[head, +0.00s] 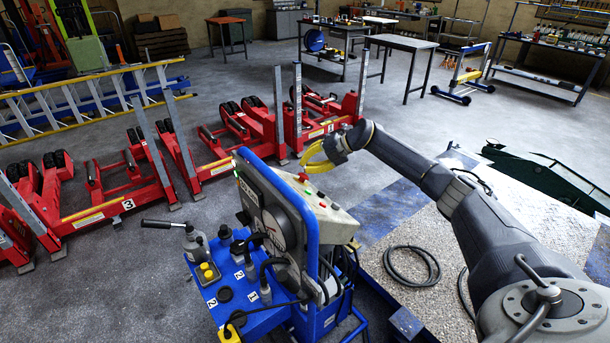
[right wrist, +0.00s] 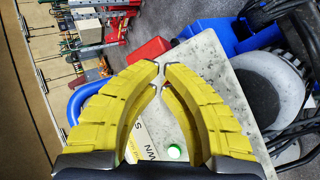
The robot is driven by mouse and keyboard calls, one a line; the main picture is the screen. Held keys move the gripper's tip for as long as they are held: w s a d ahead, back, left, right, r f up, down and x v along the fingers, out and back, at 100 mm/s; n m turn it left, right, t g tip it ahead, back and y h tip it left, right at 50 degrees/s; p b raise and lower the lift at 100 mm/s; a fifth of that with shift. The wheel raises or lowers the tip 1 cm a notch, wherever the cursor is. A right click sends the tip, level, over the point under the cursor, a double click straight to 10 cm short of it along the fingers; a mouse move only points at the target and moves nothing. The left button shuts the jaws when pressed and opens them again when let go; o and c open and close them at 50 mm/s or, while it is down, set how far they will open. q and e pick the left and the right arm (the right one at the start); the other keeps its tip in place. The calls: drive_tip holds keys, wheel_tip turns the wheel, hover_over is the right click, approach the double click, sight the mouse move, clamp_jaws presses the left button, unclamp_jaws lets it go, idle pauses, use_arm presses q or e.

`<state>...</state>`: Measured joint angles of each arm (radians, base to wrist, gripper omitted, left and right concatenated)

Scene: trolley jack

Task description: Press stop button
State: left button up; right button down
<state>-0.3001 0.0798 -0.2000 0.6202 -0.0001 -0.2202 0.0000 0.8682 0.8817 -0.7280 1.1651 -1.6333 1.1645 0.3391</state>
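The blue trolley unit carries a light grey control box (head: 325,215). A red button (head: 303,176) stands at the box's far end, with a small green button (head: 308,190) nearby. My right gripper (head: 305,161) is above and just beyond that far end, apart from the red button. In the right wrist view its yellow fingers (right wrist: 161,68) curve together until their tips almost meet, with nothing between them. My left gripper is out of view.
Red wheel lifts (head: 118,190) stand at the left and behind the trolley. A pump with a lever handle (head: 192,240) sits on the blue trolley's left side.

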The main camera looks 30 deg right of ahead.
drive_tip(key=shift+s+a+f, duration=0.1)
drive_tip(key=shift+a+f, duration=0.3)
drive_tip(key=shift+f, duration=0.05)
idle(1.0)
drive_tip(key=shift+d+r, duration=0.1)
drive_tip(key=shift+r, duration=0.05)
drive_tip(key=shift+d+r, duration=0.5)
drive_tip(key=shift+r, duration=0.15)
drive_tip(key=shift+d+r, duration=0.1)
drive_tip(key=d+r, duration=0.3)
drive_tip(key=shift+w+r, duration=0.3)
drive_tip(key=shift+r, duration=0.05)
idle(0.3)
idle(0.6)
